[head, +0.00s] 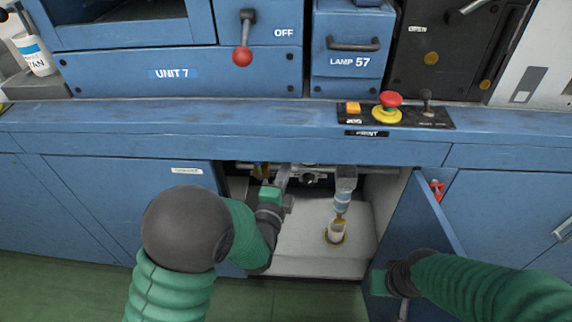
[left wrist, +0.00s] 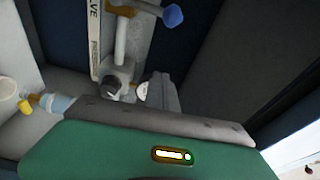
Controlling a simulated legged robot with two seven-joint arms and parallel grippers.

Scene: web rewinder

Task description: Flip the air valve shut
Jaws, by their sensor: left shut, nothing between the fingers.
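My left gripper (head: 283,177) reaches into the open cabinet under the counter, its fingers shut and empty, up by the pipework (head: 320,172). In the left wrist view, a pale pipe (left wrist: 121,40) carries a blue-ended lever (left wrist: 171,15) beyond the fingers (left wrist: 162,90). A label strip (left wrist: 95,40) beside it ends in "VE". The lever appears apart from the fingers. Which part is the air valve is not certain. My right gripper (head: 403,309) is low by the open cabinet door (head: 412,225); its fingers are too unclear to tell.
A filter bowl (head: 343,203) hangs in the cabinet above a small cup (head: 336,232) on the pale cabinet floor (head: 290,240). The open door bounds the right side. The counter edge (head: 190,148) is overhead, with a red emergency button (head: 390,100) on top.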

